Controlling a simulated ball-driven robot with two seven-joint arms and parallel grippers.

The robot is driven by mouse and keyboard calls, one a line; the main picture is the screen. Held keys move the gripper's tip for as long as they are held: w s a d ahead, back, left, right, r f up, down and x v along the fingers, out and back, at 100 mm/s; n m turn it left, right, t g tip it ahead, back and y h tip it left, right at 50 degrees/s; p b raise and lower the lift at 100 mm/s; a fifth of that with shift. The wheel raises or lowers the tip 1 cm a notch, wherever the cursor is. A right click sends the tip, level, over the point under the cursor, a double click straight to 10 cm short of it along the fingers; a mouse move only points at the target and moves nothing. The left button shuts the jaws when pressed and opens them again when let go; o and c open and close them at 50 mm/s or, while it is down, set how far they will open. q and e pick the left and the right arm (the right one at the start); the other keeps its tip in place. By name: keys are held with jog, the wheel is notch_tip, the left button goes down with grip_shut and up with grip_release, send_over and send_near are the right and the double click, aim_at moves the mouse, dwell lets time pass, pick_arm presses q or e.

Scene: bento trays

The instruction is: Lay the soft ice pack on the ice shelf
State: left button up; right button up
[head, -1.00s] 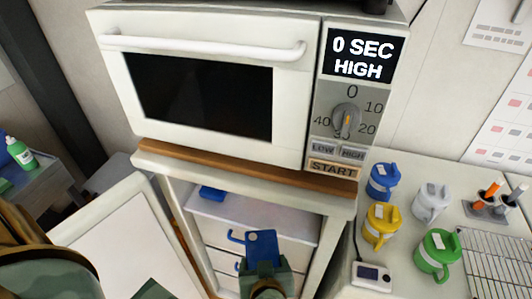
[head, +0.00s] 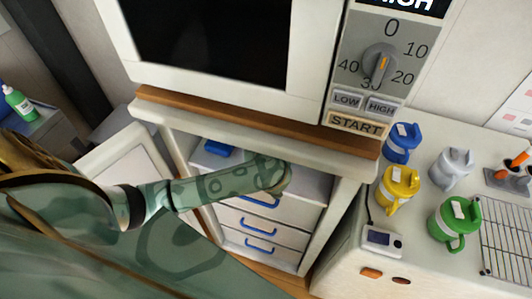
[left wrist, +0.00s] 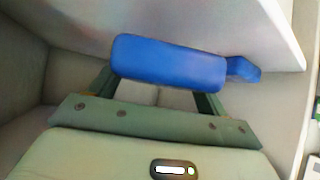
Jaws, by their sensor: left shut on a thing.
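A blue soft ice pack (left wrist: 170,63) is gripped between the fingers of my left gripper (left wrist: 158,92) in the left wrist view. A smaller blue piece (left wrist: 243,69) shows at its right end; I cannot tell whether it belongs to the pack. A pale panel passes just beyond the pack. In the head view my left arm reaches across the open cabinet front and hides the gripper and the held pack. The white ice shelf (head: 312,184) lies above the drawers, partly covered by my arm. Another blue item (head: 218,148) lies at its back left. My right gripper is out of view.
A microwave (head: 215,50) stands above the cabinet. The cabinet's white door (head: 105,160) is open to the left. Drawers with blue handles (head: 260,246) are below the shelf. Several coloured mugs (head: 397,188) and a small display device (head: 381,239) stand on the right counter.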

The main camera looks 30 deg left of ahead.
pick_arm(q)
jog(key=shift+w+a, duration=0.2)
jog(key=shift+f, duration=0.25)
notch_tip(320, 180, down, 3)
jog(key=shift+f+b, duration=0.1)
jog(key=shift+b, duration=0.75)
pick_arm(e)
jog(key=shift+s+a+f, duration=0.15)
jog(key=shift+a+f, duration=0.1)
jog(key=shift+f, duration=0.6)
pick_arm(q)
jog(key=o, duration=1.3)
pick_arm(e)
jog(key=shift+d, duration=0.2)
